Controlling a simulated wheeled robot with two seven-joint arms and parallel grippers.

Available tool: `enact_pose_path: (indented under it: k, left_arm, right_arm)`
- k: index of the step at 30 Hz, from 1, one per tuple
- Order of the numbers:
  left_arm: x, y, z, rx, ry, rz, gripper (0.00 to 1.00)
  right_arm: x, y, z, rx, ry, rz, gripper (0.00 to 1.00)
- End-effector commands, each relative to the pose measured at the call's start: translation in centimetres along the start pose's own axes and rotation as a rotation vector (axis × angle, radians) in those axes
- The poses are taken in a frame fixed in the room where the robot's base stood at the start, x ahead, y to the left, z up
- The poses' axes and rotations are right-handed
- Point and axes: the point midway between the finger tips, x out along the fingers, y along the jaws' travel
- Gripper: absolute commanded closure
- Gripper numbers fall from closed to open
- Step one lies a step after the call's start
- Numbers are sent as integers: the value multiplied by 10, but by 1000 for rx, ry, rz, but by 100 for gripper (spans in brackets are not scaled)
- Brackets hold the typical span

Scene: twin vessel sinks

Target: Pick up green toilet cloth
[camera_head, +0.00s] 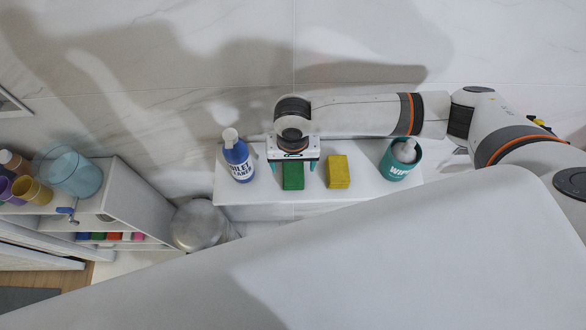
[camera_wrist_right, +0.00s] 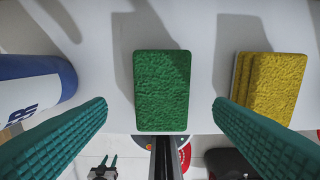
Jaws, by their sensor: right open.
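The green cloth (camera_head: 293,176) is a small flat rectangle lying on a white shelf (camera_head: 360,196), between the blue bottle and the yellow cloths. In the right wrist view the green cloth (camera_wrist_right: 162,90) lies in the middle, between and beyond my two teal fingertips. My right gripper (camera_head: 293,166) is open and sits over the green cloth, with one finger to each side. In the right wrist view the open gripper (camera_wrist_right: 160,108) holds nothing, and a gap shows on both sides of the cloth.
A blue and white cleaner bottle (camera_head: 240,160) stands left of the green cloth. Yellow cloths (camera_head: 338,171) lie close on its right, and a teal wipes tub (camera_head: 399,160) stands farther right. A side shelf with cups (camera_head: 33,191) is at the left. A large white surface (camera_head: 400,260) fills the front.

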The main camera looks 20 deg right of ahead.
Motion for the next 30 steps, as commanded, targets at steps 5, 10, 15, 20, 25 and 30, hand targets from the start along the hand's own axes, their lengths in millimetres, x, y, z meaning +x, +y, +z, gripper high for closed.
enact_pose_path:
  k: [5, 10, 15, 20, 25, 30]
  left_arm:
    - [-12, 6, 38, 0, -57, 7, 63]
    - [-16, 7, 41, 0, -62, 8, 63]
    - [-16, 4, 26, -1, -40, 5, 63]
    - [-16, 4, 21, -1, -31, 4, 63]
    - [-16, 4, 21, -1, -31, 5, 63]
    - [-16, 4, 23, -1, -34, 5, 63]
  right_arm:
    - [20, -1, 5, 2, 2, -4, 24]
    - [44, -1, 6, 0, 1, -2, 24]
    - [52, -1, 6, -1, 0, 0, 24]
    - [51, -1, 6, -1, 0, 0, 27]
    - [51, -1, 6, -1, 0, 0, 55]
    - [51, -1, 6, -1, 0, 0, 72]
